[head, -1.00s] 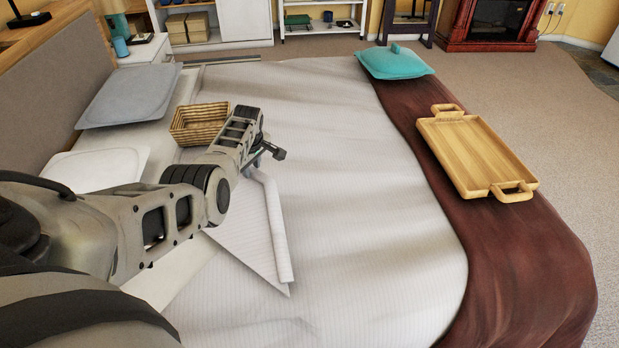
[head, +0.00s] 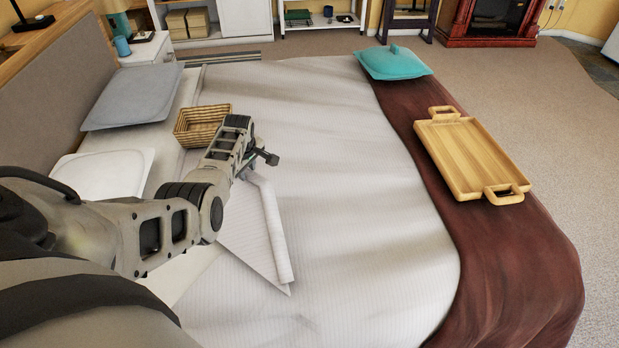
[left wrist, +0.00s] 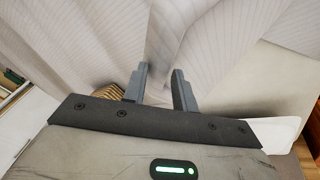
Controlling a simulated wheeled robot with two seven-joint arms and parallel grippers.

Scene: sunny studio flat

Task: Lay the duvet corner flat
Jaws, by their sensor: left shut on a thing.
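The pale striped duvet (head: 340,180) covers the bed. Its near-left part is turned back as a folded flap (head: 258,235) with a rolled edge, lying on the duvet. My left gripper (head: 254,166) is at the flap's far end, beside the wicker basket in the picture; its fingertips are mostly hidden behind the wrist. My right gripper is not in view.
A wicker basket (head: 200,125) stands just left of the gripper. A grey pillow (head: 130,97) and a white pillow (head: 103,172) lie by the headboard. A brown throw (head: 435,180) bears a wooden tray (head: 470,155) and a teal cushion (head: 393,62). The duvet's middle is clear.

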